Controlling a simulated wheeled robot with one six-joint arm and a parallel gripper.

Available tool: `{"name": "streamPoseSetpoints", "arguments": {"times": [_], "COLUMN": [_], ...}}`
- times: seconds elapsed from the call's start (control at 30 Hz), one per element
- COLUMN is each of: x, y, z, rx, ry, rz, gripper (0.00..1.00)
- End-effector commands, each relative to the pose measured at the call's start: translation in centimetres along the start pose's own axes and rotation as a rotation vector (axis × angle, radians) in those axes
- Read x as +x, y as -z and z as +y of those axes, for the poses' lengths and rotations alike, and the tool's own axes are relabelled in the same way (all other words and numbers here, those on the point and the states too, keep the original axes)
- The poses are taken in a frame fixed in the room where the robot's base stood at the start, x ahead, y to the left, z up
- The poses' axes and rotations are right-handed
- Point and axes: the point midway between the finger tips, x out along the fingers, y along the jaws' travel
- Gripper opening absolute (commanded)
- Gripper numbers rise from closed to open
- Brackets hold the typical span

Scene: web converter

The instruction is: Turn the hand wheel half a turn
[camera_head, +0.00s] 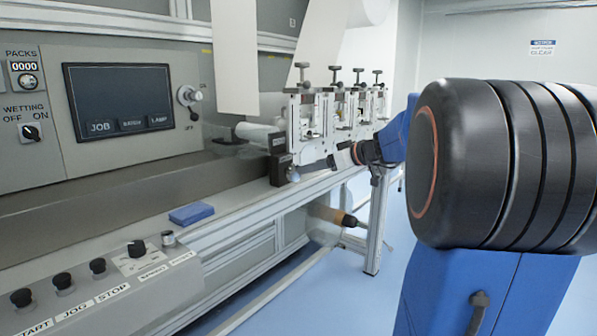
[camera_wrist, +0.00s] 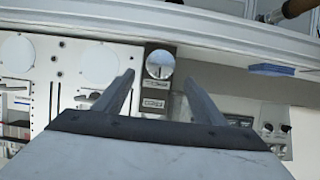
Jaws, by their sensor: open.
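A round silver wheel-like part (camera_wrist: 160,64) sits on a dark block (camera_wrist: 157,100) with small labels, between and beyond my fingertips in the wrist view. In the head view the dark block (camera_head: 280,164) stands at the near end of the white station row, and the silver part shows small beside my fingertips. I take this part for the hand wheel, but its rim is too small to make out clearly. My gripper (camera_head: 304,171) reaches in from the right. In the wrist view my gripper (camera_wrist: 159,82) is open and empty, fingers either side of the wheel. Contact cannot be told.
White stations (camera_head: 338,112) with black top knobs line the machine behind the block. A screen panel (camera_head: 118,97) has a silver crank knob (camera_head: 190,96) beside it. A blue pad (camera_head: 191,213) lies on the ledge. A control box (camera_head: 110,280) is at lower left. Floor right is open.

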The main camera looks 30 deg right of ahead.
Motion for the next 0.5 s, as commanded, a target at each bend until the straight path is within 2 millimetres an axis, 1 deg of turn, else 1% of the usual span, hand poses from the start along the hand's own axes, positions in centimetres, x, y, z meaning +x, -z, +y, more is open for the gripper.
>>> {"name": "streamPoseSetpoints", "arguments": {"times": [0.03, 0.1, 0.3, 0.4, 0.5], "x": [1.0, 2.1, 5.1, 6.2, 6.8], "y": [0.0, 0.0, 0.0, 0.0, 0.0], "z": [-0.1, -0.1, -0.1, 0.0, -0.1], "rx": [-0.001, -0.001, -0.001, -0.001, -0.001], "ry": [0.003, 0.003, 0.003, 0.001, 0.001], "rz": [-0.001, -0.002, -0.001, -0.001, 0.0], "gripper": [0.64, 0.64, 0.64, 0.64, 0.64]}}
